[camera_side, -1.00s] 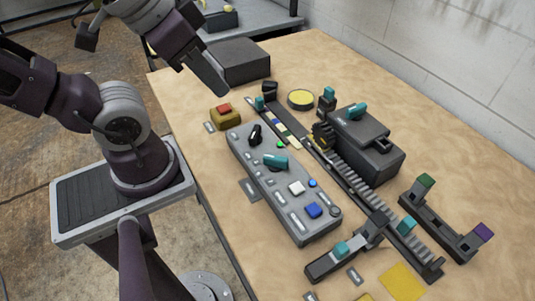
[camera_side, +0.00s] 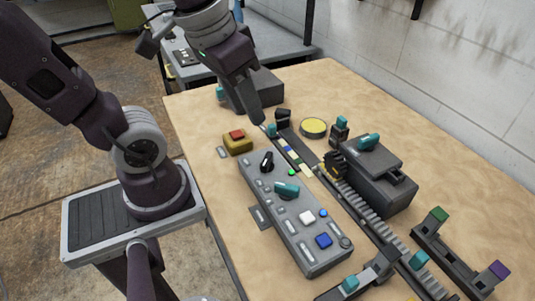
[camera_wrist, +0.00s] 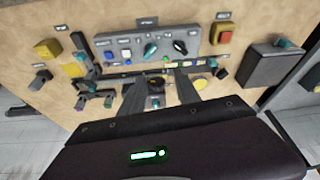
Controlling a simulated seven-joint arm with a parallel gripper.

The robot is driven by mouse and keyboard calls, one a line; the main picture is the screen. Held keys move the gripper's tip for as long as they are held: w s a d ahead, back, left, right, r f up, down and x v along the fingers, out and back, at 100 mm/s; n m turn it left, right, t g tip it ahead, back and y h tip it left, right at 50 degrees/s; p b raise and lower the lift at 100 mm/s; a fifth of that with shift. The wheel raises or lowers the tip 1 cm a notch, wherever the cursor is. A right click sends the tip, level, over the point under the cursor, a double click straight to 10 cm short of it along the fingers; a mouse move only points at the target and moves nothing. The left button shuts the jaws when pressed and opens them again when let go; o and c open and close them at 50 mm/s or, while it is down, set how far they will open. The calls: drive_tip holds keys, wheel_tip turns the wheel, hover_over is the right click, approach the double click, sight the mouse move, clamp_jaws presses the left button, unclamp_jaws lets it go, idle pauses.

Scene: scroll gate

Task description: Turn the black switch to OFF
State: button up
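The black switch (camera_side: 267,161) is a knob at the far end of the long grey control panel (camera_side: 318,262). In the wrist view the black switch (camera_wrist: 180,47) sits beside a teal knob (camera_wrist: 150,50). The teal knob (camera_side: 287,189) also shows in the side view. My gripper (camera_side: 257,119) is above the table's far part, beyond the panel's far end and apart from the switch. In the wrist view my gripper (camera_wrist: 159,76) has its two fingers spread, with nothing held between them. The switch's OFF marking is too small to read.
A yellow box with a red button (camera_side: 237,142) stands left of the panel. A toothed rail (camera_side: 362,204) runs along its right side. A dark box (camera_side: 267,88) is behind my gripper. A grey box with a teal handle (camera_side: 385,175) and a yellow disc (camera_side: 313,127) lie to the right.

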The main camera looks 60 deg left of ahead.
drive_tip(key=w+a+f+n+g, duration=0.3)
drive_tip(key=w+a+f+g, duration=0.1)
drive_tip(key=w, duration=0.2)
drive_tip(key=n+g+h, duration=0.3)
drive_tip(key=n+h, duration=0.1)
approach(267, 158)
drive_tip(key=x, duration=0.7)
drive_tip(key=shift+s+d+f, duration=0.1)
drive_tip(key=shift+d+f, duration=0.05)
drive_tip(key=shift+f, duration=0.15)
drive_tip(key=shift+s+d+f, duration=0.1)
drive_tip(key=shift+f, duration=0.25)
drive_tip(key=shift+c, duration=0.2)
clamp_jaws()
